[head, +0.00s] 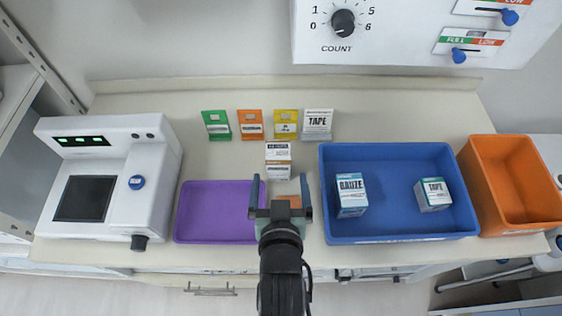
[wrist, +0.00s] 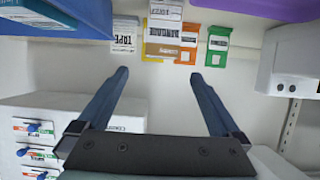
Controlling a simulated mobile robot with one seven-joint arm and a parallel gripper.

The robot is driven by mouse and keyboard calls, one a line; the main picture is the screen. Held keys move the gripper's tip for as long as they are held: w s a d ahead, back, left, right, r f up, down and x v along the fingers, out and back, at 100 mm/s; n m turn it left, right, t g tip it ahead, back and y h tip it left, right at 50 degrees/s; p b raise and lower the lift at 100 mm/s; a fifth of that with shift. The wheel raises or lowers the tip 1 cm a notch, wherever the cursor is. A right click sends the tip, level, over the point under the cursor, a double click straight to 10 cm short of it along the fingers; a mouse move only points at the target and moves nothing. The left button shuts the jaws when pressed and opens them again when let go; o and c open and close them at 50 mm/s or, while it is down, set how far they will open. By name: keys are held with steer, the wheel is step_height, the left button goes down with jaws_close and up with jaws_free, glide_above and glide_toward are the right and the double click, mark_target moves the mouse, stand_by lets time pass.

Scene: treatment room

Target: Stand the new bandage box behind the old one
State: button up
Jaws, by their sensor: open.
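A white bandage box with a brown band (head: 278,162) stands on the counter just beyond my gripper (head: 280,190). In the wrist view a white printed box (wrist: 165,12) shows at the top edge, partly cut off; it seems to be the same box. My gripper is open, its two fingers wide apart, and the wrist view shows nothing held between them. A brown and pale item (head: 289,201) shows between the fingers in the head view, mostly hidden by my gripper; I cannot tell whether it is a second bandage box.
Behind stand green (head: 216,125), orange (head: 250,124) and yellow (head: 286,124) packets and a tape box (head: 317,124). A purple tray (head: 212,212) is left; a blue tray (head: 400,226) with gauze and tape boxes is right, beside an orange bin (head: 515,190). A white device (head: 140,170) stands far left.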

mark_target(278, 160)
steer(key=x, duration=0.4)
steer(key=shift+w+f, duration=0.1)
steer(key=shift+w, duration=0.3)
steer(key=shift+f+p+x, duration=0.15)
steer(key=shift+p+x, duration=0.2)
steer(key=shift+x, duration=1)
steer(key=shift+f+p+x, duration=0.2)
steer(key=shift+p+x, duration=0.15)
steer(key=shift+x, duration=1.05)
steer(key=shift+s+a+r, duration=0.1)
steer(key=shift+s+a, duration=0.05)
steer(key=c, duration=1.5)
